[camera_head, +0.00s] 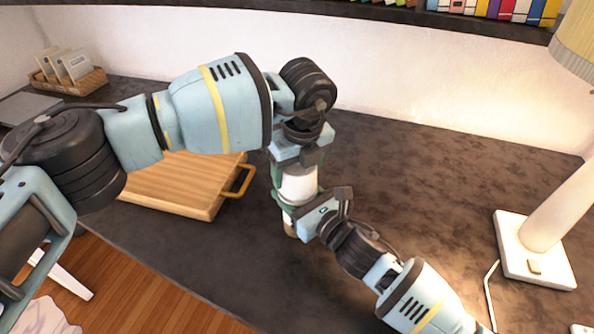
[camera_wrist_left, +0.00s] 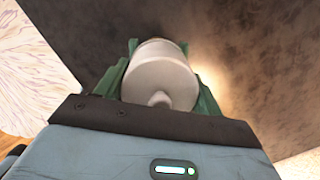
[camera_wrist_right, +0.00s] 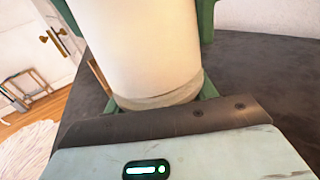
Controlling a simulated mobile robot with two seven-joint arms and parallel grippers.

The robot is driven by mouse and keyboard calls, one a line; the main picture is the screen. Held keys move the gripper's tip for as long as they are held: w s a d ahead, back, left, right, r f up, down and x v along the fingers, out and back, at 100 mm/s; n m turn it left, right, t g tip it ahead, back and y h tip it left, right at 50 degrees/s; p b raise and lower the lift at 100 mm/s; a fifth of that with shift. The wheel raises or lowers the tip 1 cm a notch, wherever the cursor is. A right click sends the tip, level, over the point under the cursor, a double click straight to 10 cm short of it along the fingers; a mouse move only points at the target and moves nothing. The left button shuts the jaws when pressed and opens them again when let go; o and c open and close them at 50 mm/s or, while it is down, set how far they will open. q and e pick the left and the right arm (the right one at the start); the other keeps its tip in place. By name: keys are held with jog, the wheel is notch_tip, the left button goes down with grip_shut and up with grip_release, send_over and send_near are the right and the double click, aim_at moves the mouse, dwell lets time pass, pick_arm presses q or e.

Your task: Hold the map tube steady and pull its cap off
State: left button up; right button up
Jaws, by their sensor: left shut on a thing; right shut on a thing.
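The white map tube (camera_head: 299,187) stands upright over the dark desk, near its front edge; a tan lower end shows under my right gripper. My left gripper (camera_head: 297,168) comes from above and is shut around the top of the tube. In the left wrist view, the pale round cap (camera_wrist_left: 160,75) with a small knob sits between its green fingers. My right gripper (camera_head: 292,208) is shut on the tube's lower part, from the front right. The right wrist view shows the white tube wall (camera_wrist_right: 145,45) between its fingers. The seam between cap and tube is hidden.
A wooden board (camera_head: 180,185) with a handle lies left of the tube. A lamp with a white base (camera_head: 535,250) stands at the right. A wicker basket (camera_head: 70,80) is at the back left. The desk behind and right of the tube is clear.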

pick_arm(q)
jog(key=shift+r, duration=0.65)
jog(key=shift+r, duration=0.25)
jog(key=shift+r, duration=1.9)
pick_arm(e)
jog(key=o, duration=1.5)
pick_arm(q)
jog(key=shift+f, duration=0.1)
pick_arm(e)
jog(key=v, duration=1.2)
jog(key=shift+r, duration=0.1)
